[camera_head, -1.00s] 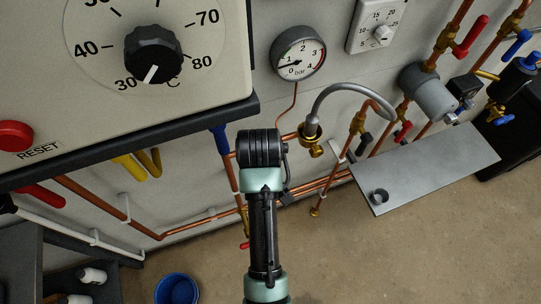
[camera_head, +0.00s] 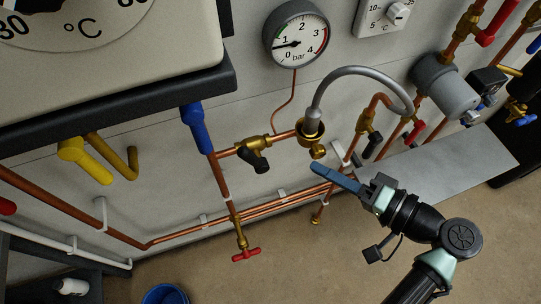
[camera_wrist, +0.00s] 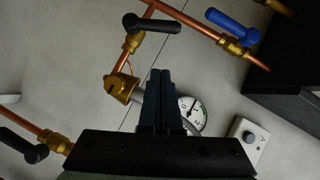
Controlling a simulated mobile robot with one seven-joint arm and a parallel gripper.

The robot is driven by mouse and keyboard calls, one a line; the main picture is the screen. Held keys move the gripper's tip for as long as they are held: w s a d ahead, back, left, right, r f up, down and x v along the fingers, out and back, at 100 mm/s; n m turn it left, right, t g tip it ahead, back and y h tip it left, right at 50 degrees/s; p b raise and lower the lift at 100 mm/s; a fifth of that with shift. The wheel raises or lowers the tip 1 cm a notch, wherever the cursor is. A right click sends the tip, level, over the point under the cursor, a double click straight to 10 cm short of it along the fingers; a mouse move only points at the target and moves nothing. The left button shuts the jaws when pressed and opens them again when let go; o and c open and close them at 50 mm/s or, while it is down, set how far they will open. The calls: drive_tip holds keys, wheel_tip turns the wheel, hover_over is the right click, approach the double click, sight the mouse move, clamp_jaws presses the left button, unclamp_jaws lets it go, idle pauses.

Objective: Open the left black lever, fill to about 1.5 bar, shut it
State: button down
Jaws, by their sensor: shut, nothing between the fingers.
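The left black lever (camera_head: 256,161) sits on a brass valve (camera_head: 252,145) in a short copper pipe. It stands across the pipe and also shows at the top of the wrist view (camera_wrist: 155,25). The pressure gauge (camera_head: 296,35) above has its needle between 0 and 1 bar; in the wrist view the gauge (camera_wrist: 190,112) is partly behind my fingers. My gripper (camera_head: 315,167) is shut and empty, right of the left lever and apart from it, its blue fingers pointing left. A second black lever (camera_head: 372,146) is on the right-hand valve.
A grey hose (camera_head: 350,70) arches from the brass cup (camera_head: 311,130) to the right-hand pipe. A blue lever (camera_head: 197,128) hangs at left, a red tap (camera_head: 245,255) below. A grey shelf (camera_head: 440,165) lies behind my wrist. A blue bucket (camera_head: 165,295) stands on the floor.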

sight(253, 159)
drive_tip(key=w+a+f+p, duration=0.3)
drive_tip(key=w+a, duration=0.2)
drive_tip(key=a, duration=0.5)
drive_tip(key=shift+f+p, duration=0.25)
drive_tip(key=shift+p, duration=0.05)
drive_tip(key=shift+s+a+n+h, duration=0.25)
drive_tip(key=shift+a+n+h, duration=0.25)
drive_tip(key=shift+n, duration=0.1)
drive_tip(key=shift+s+a+n+h, duration=0.15)
drive_tip(key=shift+a+n+h, duration=0.2)
drive_tip(key=shift+n+h, duration=0.05)
drive_tip(key=shift+s+a+f+n+g+h, duration=0.1)
drive_tip(key=shift+s+a+n+g+h, duration=0.05)
drive_tip(key=shift+a+n+h, duration=0.35)
drive_tip(key=shift+s+a+f+n+g+h, duration=0.1)
drive_tip(key=shift+a+n+g+h, duration=0.05)
drive_tip(key=shift+a+n+h, duration=0.3)
drive_tip(key=shift+d+r, duration=0.1)
